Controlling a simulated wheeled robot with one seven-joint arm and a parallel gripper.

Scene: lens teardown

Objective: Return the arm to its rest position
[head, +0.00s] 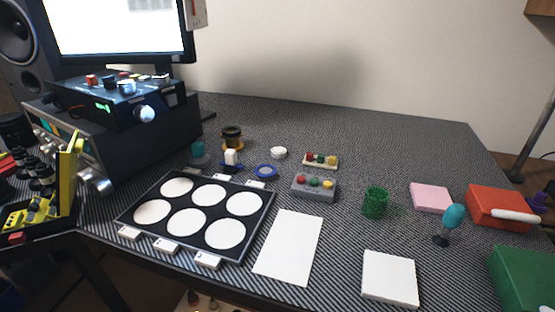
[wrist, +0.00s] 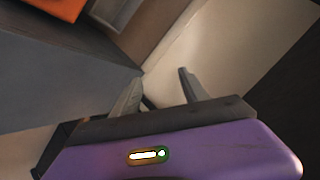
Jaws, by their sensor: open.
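My gripper (wrist: 161,77) shows in the wrist view, with two grey fingers spread apart above its purple housing. It is open and nothing shows between the fingers. It faces a pale surface and a grey block-like surface, and no tabletop item is near the fingers. In the head view, neither my arm nor my gripper can be made out over the table (head: 350,145).
The table holds a black tray with white circles (head: 262,206), a white sheet (head: 289,247), a green mesh cup (head: 375,202), a red box (head: 497,206) and a green box (head: 522,277). Electronics (head: 125,135) stand at left. An orange thing (wrist: 55,8) shows in the wrist view.

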